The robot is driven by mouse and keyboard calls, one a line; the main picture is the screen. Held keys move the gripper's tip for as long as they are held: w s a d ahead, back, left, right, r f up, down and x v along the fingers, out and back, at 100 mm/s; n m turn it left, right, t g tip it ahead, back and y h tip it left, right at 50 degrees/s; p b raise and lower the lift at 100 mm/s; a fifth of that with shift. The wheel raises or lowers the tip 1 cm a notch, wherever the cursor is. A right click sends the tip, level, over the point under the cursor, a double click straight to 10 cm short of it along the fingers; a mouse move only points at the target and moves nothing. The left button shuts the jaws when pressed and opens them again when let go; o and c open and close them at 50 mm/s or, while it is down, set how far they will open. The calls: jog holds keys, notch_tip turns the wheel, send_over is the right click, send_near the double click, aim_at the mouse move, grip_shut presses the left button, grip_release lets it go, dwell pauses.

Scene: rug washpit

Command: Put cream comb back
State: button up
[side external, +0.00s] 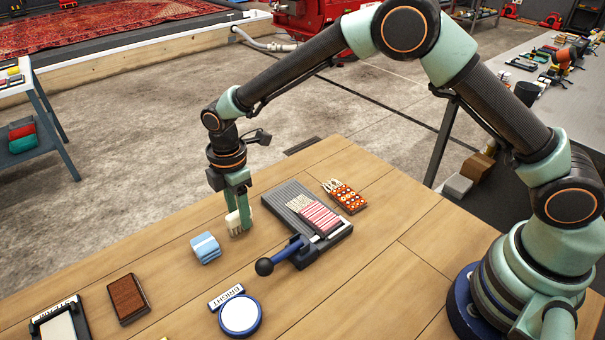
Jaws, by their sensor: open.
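A cream comb-like piece (236,223) stands on the wooden table, left of the grey ribbed board. My gripper (238,205) points straight down over it, with its green fingers around the upper part of the piece. The jaws are open, and the fingers partly hide the piece. I cannot tell whether either finger touches it.
The grey board (285,200) carries a red-striped fringed sample (320,217) and a blue lever (288,252). Nearby are an orange dotted sample (346,197), blue folded cloth (205,247), round white disc (240,315), brown block (128,298) and labelled tray (60,325).

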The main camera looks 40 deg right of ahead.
notch_tip(320, 180, up, 9)
jog(key=shift+r, duration=0.1)
jog(key=s+d+r+m+t, duration=0.3)
jog(key=s+d+r+m, duration=0.2)
jog(key=d+r+m, duration=0.55)
jog(key=s+d+r+m+t, duration=0.1)
jog(key=s+d+m+t, duration=0.1)
jog(key=s+d+m, duration=0.5)
jog(key=shift+s+d+r+t, duration=0.3)
jog(key=shift+s+d+r, duration=0.1)
jog(key=shift+s+d, duration=2.2)
jog(key=shift+w+d+m, duration=0.1)
jog(key=shift+m, duration=0.15)
